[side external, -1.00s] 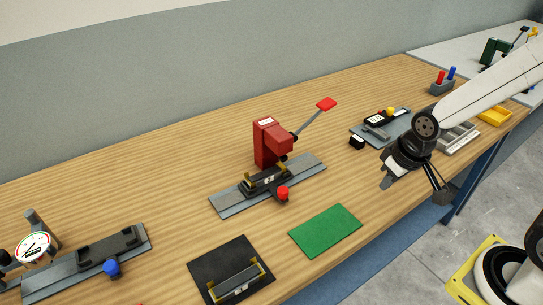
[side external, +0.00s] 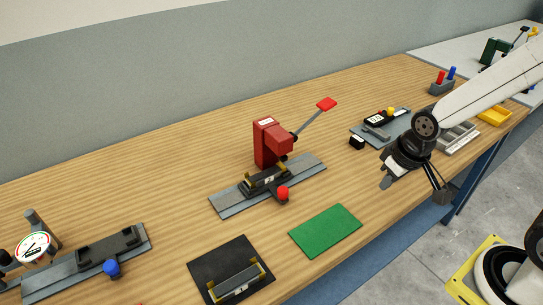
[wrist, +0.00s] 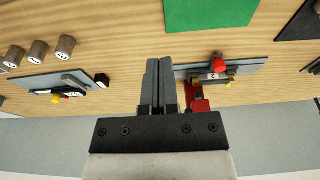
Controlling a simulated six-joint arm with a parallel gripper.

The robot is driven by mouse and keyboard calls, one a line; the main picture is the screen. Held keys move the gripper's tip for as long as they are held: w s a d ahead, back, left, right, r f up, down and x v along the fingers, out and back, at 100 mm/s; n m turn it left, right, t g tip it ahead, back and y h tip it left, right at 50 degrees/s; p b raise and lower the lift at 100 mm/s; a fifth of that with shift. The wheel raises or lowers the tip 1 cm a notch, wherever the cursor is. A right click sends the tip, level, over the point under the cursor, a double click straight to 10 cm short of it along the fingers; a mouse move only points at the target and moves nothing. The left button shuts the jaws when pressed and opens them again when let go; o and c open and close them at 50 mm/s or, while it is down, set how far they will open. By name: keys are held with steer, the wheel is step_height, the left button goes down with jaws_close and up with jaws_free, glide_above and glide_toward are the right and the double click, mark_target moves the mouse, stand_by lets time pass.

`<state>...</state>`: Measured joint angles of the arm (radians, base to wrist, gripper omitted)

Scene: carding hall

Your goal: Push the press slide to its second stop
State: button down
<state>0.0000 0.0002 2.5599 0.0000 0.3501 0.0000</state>
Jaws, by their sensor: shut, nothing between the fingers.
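The press slide (side external: 262,184) is a dark carriage with yellow ends and a red knob (side external: 283,193). It sits on a grey rail (side external: 232,203) beneath the red press (side external: 266,142), whose lever with a red pad is raised. My gripper (side external: 386,183) is in the air to the right of the rail, apart from the slide. Its fingers (wrist: 160,62) are shut together and empty, and they hide part of the rail in the wrist view.
A green mat (side external: 325,230) and a black mat (side external: 215,260) with a fixture lie in front of the rail. A second rail with a blue knob (side external: 111,268) and a dial gauge (side external: 33,247) are at left. A grey plate device (side external: 380,127) stands behind my gripper.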

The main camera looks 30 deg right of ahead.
steer(key=c, duration=0.5)
jaws_free()
steer(key=shift+w, duration=0.2)
steer(key=shift+c, duration=0.2)
steer(key=shift+o, duration=1.2)
steer(key=shift+w+a, duration=0.2)
steer(key=shift+w, duration=0.1)
steer(key=n+g, duration=0.3)
glide_above(283, 190)
step_height(283, 190, down, 4)
steer(key=shift+f, duration=0.25)
steer(key=shift+f, duration=3.9)
